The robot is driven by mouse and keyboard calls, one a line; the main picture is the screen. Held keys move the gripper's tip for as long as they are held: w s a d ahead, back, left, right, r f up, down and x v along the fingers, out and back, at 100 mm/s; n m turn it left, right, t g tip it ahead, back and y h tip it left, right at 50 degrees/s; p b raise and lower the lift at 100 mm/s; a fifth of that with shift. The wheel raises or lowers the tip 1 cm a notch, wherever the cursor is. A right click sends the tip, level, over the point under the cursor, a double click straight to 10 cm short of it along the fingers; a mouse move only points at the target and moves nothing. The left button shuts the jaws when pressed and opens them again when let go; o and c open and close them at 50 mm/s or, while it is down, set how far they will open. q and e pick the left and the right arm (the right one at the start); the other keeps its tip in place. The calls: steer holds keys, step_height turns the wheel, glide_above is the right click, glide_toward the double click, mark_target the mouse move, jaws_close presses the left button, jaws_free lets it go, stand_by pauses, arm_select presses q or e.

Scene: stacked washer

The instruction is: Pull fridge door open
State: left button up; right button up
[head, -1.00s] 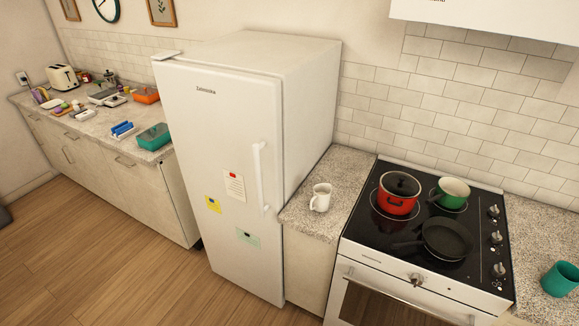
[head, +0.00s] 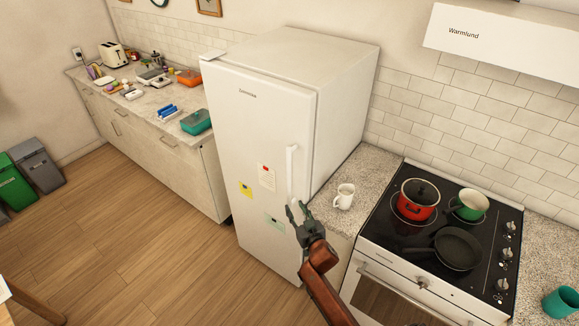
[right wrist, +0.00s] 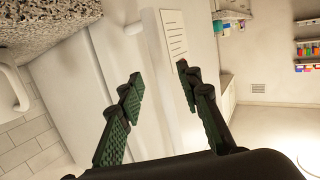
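The white fridge (head: 262,150) stands between the two counters with its door shut. Its vertical white handle (head: 291,172) is on the right side of the door; the handle's lower end is partly hidden by my gripper. My right gripper (head: 297,208) is at the lower part of the handle, in front of the door. In the right wrist view its two green-padded fingers (right wrist: 157,88) are spread apart, and the white handle (right wrist: 165,60) shows between and beyond them. I see no grip on it. My left gripper is not in view.
A white mug (head: 344,196) stands on the counter right of the fridge. The stove (head: 408,262) beyond holds a red pot (head: 417,207), a green pot (head: 468,205) and a black pan (head: 457,248). The wooden floor (head: 165,255) left of the fridge front is clear.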

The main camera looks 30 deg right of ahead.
steer(key=t+p, duration=0.1)
steer(key=t, duration=0.1)
glide_toward(290, 174)
steer(key=w, duration=0.3)
steer(key=shift+m, duration=0.3)
steer(key=w, duration=0.2)
steer(key=w+d, duration=0.1)
steer(key=w, duration=0.4)
steer(key=shift+d, duration=0.3)
steer(key=shift+w+d+p, duration=0.1)
steer(key=shift+w+p, duration=0.2)
steer(key=shift+w, duration=0.2)
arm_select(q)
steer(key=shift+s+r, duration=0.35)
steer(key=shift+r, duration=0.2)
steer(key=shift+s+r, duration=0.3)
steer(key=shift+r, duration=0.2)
arm_select(e)
steer(key=shift+c, duration=0.6)
jaws_close()
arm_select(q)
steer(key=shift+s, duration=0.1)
arm_select(e)
steer(key=shift+f, duration=0.1)
